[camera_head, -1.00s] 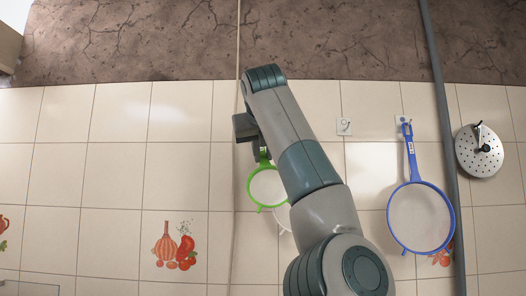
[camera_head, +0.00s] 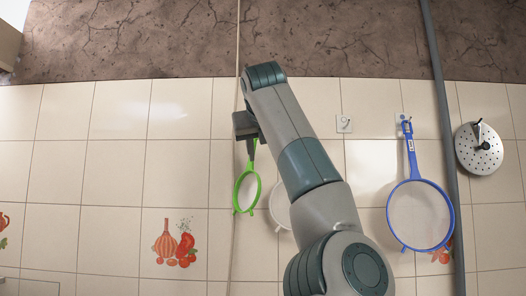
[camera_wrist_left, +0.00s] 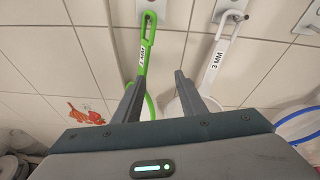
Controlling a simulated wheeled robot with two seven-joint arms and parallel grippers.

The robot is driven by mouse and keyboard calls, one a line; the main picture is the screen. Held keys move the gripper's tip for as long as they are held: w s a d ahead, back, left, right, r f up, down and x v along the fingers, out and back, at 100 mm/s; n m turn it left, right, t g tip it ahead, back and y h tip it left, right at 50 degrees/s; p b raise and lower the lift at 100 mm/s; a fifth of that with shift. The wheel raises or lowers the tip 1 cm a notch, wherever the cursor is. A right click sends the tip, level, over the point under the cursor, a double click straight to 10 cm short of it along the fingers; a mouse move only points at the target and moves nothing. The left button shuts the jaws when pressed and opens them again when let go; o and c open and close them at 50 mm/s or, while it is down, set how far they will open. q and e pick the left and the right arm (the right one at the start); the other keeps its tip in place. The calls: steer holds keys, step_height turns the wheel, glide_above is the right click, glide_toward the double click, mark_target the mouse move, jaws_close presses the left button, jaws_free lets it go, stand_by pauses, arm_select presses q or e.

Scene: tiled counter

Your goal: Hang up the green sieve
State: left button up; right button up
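The green sieve (camera_head: 247,192) hangs below my left gripper (camera_head: 246,128) in the head view, its ring turned partly sideways. In the left wrist view the loop of its green handle (camera_wrist_left: 147,42) is at a wall hook (camera_wrist_left: 151,7) and looks hung on it. My left gripper (camera_wrist_left: 160,92) is open, with its fingers spread. The handle passes near the left finger, and I see no grip on it. The fingers hide part of the sieve's ring. My right gripper is not in view.
A white sieve (camera_head: 280,206) hangs just right of the green one, its handle (camera_wrist_left: 219,55) near the right finger. A blue sieve (camera_head: 419,215) and a perforated metal skimmer (camera_head: 479,150) hang farther right.

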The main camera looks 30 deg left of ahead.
arm_select(q)
steer(key=shift+s, duration=0.1)
steer(key=b+v, duration=0.4)
steer(key=v, duration=0.8)
stand_by(0.7)
stand_by(0.6)
